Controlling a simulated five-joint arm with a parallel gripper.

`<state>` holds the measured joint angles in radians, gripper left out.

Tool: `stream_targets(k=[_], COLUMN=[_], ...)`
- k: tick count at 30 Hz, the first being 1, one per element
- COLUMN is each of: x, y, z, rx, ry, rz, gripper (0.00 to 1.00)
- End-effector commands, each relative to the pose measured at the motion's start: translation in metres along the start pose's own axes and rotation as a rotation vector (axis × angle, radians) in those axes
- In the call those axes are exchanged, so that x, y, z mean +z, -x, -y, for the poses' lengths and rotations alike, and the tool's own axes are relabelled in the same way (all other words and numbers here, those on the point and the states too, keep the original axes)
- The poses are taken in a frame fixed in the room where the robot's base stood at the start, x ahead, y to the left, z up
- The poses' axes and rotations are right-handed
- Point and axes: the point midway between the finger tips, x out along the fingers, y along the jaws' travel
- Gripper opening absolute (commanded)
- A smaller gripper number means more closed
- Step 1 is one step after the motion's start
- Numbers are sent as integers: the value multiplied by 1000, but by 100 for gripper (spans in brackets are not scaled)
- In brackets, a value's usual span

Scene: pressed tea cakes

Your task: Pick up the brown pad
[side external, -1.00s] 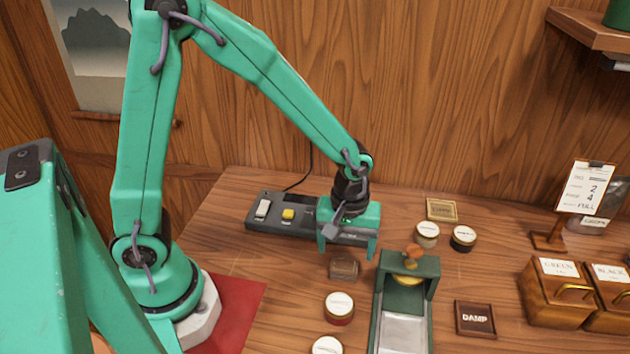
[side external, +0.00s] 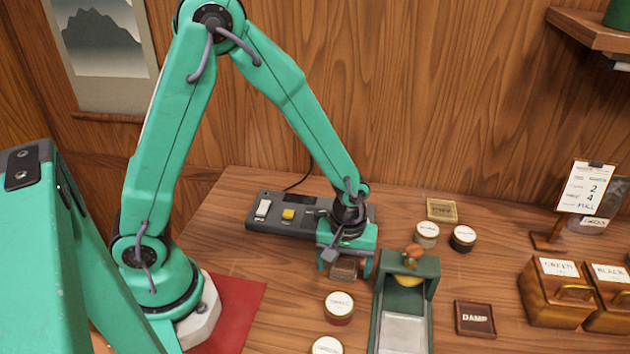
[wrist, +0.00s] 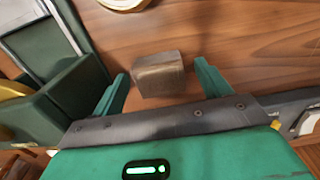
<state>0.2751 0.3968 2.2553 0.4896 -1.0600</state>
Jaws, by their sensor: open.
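The brown pad (side external: 344,270) is a small brown block on the wooden table, just left of the green press. In the wrist view the brown pad (wrist: 158,75) lies between my fingertips, slightly beyond them, with a gap on each side. My gripper (side external: 347,266) is open and low over the pad, one finger to each side of it. In the wrist view my gripper (wrist: 161,76) is empty. The gripper's body hides part of the pad's top in the side view.
The green press (side external: 377,310) stands close on the right. A round tin (side external: 339,307) sits in front of the pad. A dark control box (side external: 268,212) lies behind. Two tins (side external: 427,234) and a "DAMP" tile (side external: 475,318) are farther right.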

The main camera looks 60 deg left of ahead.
Motion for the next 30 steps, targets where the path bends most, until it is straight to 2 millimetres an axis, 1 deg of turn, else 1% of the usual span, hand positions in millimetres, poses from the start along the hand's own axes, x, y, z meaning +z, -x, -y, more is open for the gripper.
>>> stream_targets(k=[13,14,18,20,21,30], x=[0,0,0,0,0,0], y=[0,0,0,0,0,1], z=[0,0,0,0,0,0], rx=[0,0,0,0,0,0], ry=[0,0,0,0,0,0], rz=[0,0,0,0,0,0], gripper=[76,72,45,33,29,29])
